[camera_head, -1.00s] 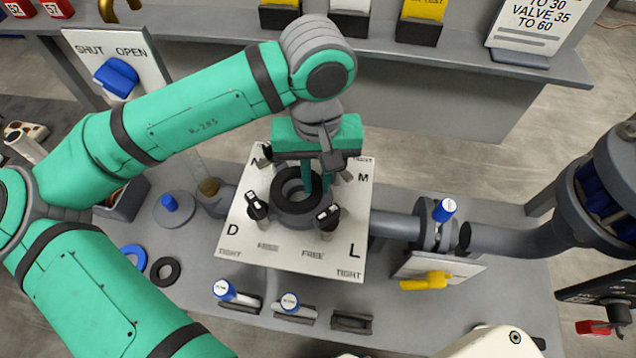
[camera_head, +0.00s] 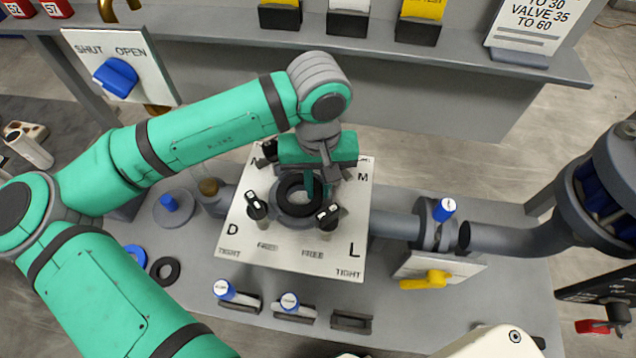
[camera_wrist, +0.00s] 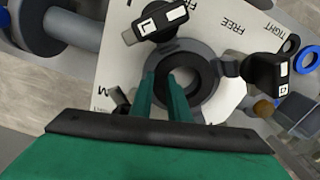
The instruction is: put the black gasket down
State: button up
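My gripper (camera_head: 316,187) is over the white plate (camera_head: 290,258) in the middle of the bench. Its two green fingers straddle the right side of a black gasket (camera_head: 288,184), one finger in the hole and one outside. The gripper and gasket also show in the wrist view, the gripper (camera_wrist: 165,97) on the near side of the gasket (camera_wrist: 196,72). The gasket is over a round grey seat (camera_head: 290,219), roughly centred on it. Whether it touches the seat, I cannot tell.
Black clamp knobs, including one at left (camera_head: 256,206) and one at right (camera_head: 328,217), stand close around the seat. A smaller black ring (camera_head: 154,270) and a blue ring (camera_head: 143,259) lie on the bench at left. A grey pipe (camera_head: 395,228) runs right.

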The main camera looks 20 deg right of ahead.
aim_at(318, 192)
jog(key=o, duration=0.4)
jog(key=shift+r, duration=0.1)
notch_tip(318, 192, up, 12)
jog(key=shift+r, duration=0.1)
dwell(1.2)
